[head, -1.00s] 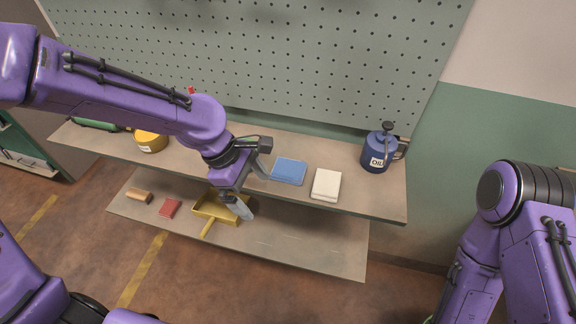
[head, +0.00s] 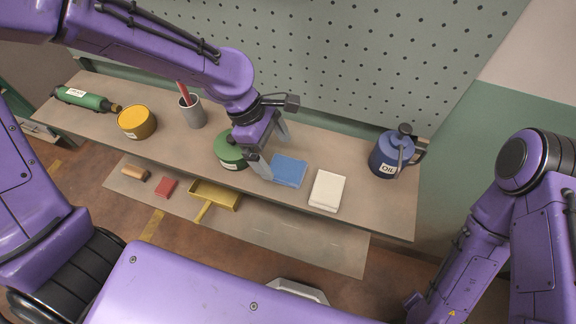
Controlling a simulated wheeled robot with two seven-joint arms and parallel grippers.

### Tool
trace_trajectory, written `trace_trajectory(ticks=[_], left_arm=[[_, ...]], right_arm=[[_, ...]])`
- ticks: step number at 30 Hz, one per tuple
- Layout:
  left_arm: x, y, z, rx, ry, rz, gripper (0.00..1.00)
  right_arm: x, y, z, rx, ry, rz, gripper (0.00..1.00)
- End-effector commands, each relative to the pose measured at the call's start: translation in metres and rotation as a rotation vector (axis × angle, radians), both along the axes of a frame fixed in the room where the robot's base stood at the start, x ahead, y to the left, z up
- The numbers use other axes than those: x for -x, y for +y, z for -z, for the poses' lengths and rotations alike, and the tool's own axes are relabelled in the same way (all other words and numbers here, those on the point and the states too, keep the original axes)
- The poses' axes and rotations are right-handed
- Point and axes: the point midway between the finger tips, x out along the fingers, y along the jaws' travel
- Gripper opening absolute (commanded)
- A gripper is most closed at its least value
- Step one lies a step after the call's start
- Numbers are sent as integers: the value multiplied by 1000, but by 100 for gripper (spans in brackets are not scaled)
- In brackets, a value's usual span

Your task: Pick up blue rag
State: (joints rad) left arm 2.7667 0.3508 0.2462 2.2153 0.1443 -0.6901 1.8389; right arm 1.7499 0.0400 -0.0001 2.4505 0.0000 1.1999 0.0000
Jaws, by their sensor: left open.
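The blue rag (head: 289,171) lies folded flat on the upper shelf, right of the middle, near the front edge. My left gripper (head: 272,155) is open and empty, with its fingers pointing down just left of the rag. One finger is at the rag's left side and the other is behind it, close to its far left corner. I cannot tell whether either finger touches the rag. My right arm shows at the right, but its gripper is not in view.
A white folded cloth (head: 327,190) lies right of the rag. A blue oil can (head: 391,156) stands further right. A green tin (head: 229,150) is left of my left gripper, with a grey cup (head: 193,115) and yellow tin (head: 137,122) beyond. A yellow dustpan (head: 216,194) is on the lower shelf.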

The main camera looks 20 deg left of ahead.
Motion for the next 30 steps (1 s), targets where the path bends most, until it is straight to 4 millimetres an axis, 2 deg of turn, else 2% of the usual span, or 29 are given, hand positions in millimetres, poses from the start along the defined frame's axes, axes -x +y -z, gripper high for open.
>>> trace_trajectory(ticks=[10,18,19,21,24,28,29,30], left_arm=[[0,-21,49,-1,2,2,100],[-1,-24,55,0,-2,4,100],[-1,-24,55,0,-2,4,94],[-1,-24,55,0,-2,4,71],[-1,-24,55,0,-2,4,42],[-1,-24,55,0,-1,4,42],[-1,-24,55,0,-1,4,37],[-1,-24,55,0,-1,4,37]], right_arm=[[0,0,-3,1,-1,0,43],[0,0,-3,1,-1,0,43],[0,0,-3,1,-1,0,43],[0,0,-3,0,0,0,43],[0,0,-3,1,-1,0,43],[0,0,-3,1,-1,0,43],[0,0,-3,1,-1,0,43],[0,0,-2,1,-1,0,43]])
